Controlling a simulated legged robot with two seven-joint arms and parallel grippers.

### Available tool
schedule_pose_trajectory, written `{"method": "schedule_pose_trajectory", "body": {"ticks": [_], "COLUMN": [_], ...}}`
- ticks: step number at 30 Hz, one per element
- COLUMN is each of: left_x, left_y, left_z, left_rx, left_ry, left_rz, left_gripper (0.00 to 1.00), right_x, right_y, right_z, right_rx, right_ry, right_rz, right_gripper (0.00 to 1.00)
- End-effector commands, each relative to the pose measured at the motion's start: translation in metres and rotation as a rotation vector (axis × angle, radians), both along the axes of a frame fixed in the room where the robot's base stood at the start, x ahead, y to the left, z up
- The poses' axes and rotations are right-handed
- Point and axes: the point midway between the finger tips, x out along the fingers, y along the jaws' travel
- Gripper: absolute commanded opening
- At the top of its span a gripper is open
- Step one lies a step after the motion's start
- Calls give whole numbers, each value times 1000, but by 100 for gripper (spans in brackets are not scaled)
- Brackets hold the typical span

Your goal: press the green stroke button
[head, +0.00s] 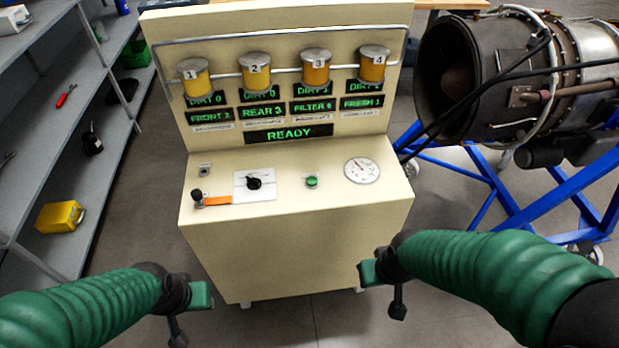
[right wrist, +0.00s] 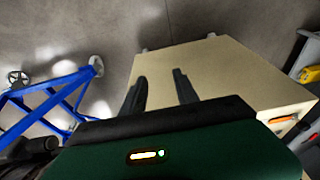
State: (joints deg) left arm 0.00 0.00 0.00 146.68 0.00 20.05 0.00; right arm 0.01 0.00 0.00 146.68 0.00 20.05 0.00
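The green stroke button (head: 312,182) is a small round green cap on the cream console's (head: 300,240) sloped top. It sits between the black selector knob (head: 254,182) and the round white gauge (head: 362,170). Nothing touches it. My right gripper (head: 385,285) is in front of the console, below and to the right of the button. In the right wrist view its two dark fingers (right wrist: 160,78) are apart with nothing between them. My left gripper (head: 187,308) is low in front of the console's left side, clear of it; its finger opening cannot be made out.
A black-knobbed lever (head: 197,194) with an orange strip stands at the console's left. Several numbered yellow canisters and a lit panel reading READY (head: 289,133) are on the upright back. Grey shelves (head: 60,150) stand left; a turbine (head: 530,80) on a blue stand (head: 540,190) stands right.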

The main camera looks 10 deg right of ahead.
Motion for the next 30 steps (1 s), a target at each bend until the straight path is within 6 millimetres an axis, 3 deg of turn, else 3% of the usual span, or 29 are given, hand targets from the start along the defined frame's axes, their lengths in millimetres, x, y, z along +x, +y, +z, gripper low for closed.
{"method": "schedule_pose_trajectory", "body": {"ticks": [11,20,30], "left_x": [0,0,0], "left_y": [0,0,0], "left_z": [0,0,0], "left_rx": [0,0,0], "left_ry": [0,0,0], "left_rz": [0,0,0], "left_gripper": [36,36,36], "right_x": [0,0,0], "right_y": [0,0,0], "right_z": [0,0,0], "right_rx": [0,0,0], "right_ry": [0,0,0], "right_rz": [0,0,0], "right_gripper": [36,0,0]}}
